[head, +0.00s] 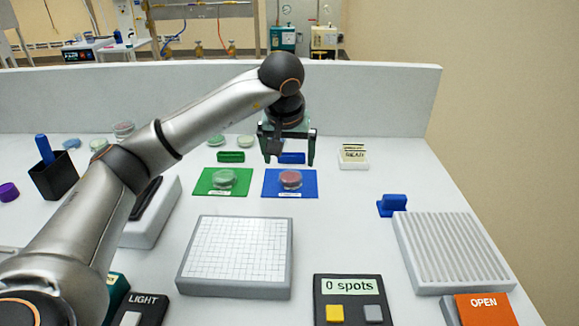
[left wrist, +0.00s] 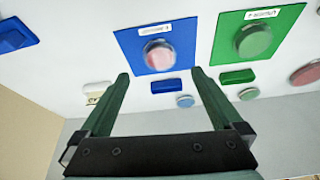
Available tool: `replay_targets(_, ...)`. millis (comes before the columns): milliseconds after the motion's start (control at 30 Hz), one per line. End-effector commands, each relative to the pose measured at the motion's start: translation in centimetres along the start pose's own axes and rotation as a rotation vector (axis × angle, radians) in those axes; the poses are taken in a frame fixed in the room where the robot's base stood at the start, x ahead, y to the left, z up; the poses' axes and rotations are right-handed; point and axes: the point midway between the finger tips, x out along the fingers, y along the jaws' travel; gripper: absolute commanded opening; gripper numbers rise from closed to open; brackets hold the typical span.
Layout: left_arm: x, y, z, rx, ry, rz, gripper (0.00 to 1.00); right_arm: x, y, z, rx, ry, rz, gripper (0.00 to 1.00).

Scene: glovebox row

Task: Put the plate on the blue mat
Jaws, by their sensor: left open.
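A round clear dish with red contents (head: 290,179) sits on the blue mat (head: 307,190); in the left wrist view the red dish (left wrist: 158,54) lies on the blue mat (left wrist: 128,40). A similar dish with pale green contents (head: 224,179) sits on the green mat (head: 203,187) to its left. My left gripper (head: 289,160) is open and empty, pointing down above and just behind the blue mat. In the left wrist view its fingertips (left wrist: 160,76) are apart, near the mat's edge. My right gripper is not in view.
Several more dishes (head: 217,141) stand at the back left. Small green (head: 231,157) and blue (head: 292,158) blocks lie behind the mats. A READ block (head: 354,157) stands right. A gridded pad (head: 237,252), a "0 spots" counter (head: 348,287) and a ribbed rack (head: 450,250) are in front.

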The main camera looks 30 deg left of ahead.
Motion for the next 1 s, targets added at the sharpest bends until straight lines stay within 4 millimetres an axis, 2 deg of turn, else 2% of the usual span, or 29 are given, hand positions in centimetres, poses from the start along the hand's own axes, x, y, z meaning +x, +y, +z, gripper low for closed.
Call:
replay_targets(33,-1.3,0.1,-0.1,0.000,0.003,0.003,1.00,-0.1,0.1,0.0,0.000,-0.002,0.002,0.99)
replay_targets(100,-2.6,0.0,-0.1,-0.001,0.003,0.001,1.00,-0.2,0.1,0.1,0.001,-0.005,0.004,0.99)
replay_targets(300,-4.8,0.0,0.0,0.000,0.000,0.000,1.00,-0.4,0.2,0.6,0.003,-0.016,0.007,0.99)
replay_targets(633,-5.3,0.0,0.0,-0.001,-0.002,0.000,1.00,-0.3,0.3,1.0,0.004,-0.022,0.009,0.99)
replay_targets(1000,-5.3,0.0,0.0,-0.001,-0.002,-0.001,1.00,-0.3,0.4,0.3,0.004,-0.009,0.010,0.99)
